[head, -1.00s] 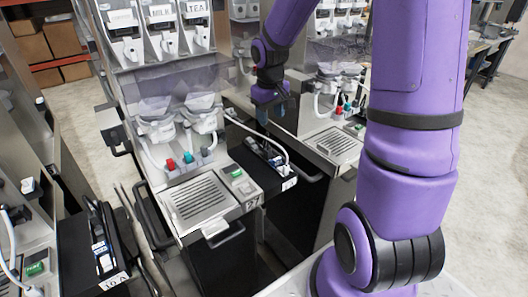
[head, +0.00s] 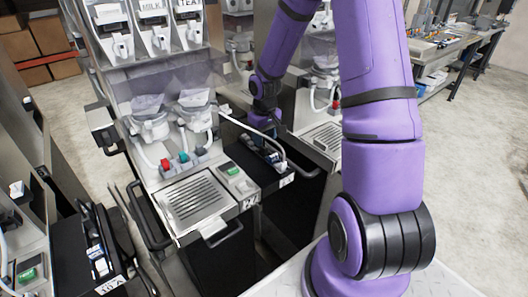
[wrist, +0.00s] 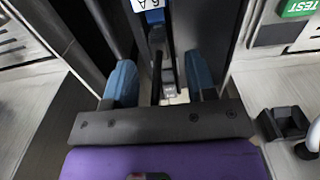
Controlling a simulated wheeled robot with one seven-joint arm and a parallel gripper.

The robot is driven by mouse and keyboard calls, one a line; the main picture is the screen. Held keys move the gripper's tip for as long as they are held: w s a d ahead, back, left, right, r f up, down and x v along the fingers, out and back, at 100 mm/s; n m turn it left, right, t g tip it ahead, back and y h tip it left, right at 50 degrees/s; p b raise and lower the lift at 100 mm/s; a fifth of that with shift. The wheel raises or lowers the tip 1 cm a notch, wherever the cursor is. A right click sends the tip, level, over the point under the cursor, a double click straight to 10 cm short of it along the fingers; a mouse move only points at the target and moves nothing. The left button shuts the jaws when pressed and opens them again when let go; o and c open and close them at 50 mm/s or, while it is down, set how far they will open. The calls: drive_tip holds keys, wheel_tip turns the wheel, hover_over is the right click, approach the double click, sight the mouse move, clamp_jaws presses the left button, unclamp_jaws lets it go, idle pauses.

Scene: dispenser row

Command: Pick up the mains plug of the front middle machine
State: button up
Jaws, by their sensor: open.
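The front middle machine (head: 165,100) stands at the picture's centre in the head view, with a drip tray and a green button. On its right side a black side tray (head: 250,170) holds a small blue and white item (head: 268,155); a white tube arcs above it. My gripper (head: 272,128) points down above this tray. In the wrist view its two blue fingers (wrist: 161,82) are apart, on either side of a narrow dark slot. A small pale piece (wrist: 170,92) shows low between them, partly hidden by the gripper body. I cannot tell for certain whether it is the mains plug.
A white label (wrist: 147,4) is at the top of the wrist view, and a green TEST button (wrist: 300,8) at top right. Another machine (head: 322,130) stands close behind the tray. A left machine's black tray (head: 88,250) is at lower left. Open floor lies right.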

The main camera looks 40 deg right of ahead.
sight(264, 146)
drive_tip(key=shift+w+d+f, duration=0.1)
drive_tip(key=shift+w+f, duration=0.05)
drive_tip(key=shift+f, duration=1.05)
drive_tip(key=shift+w+f, duration=0.1)
drive_tip(key=shift+f, duration=1.05)
clamp_jaws()
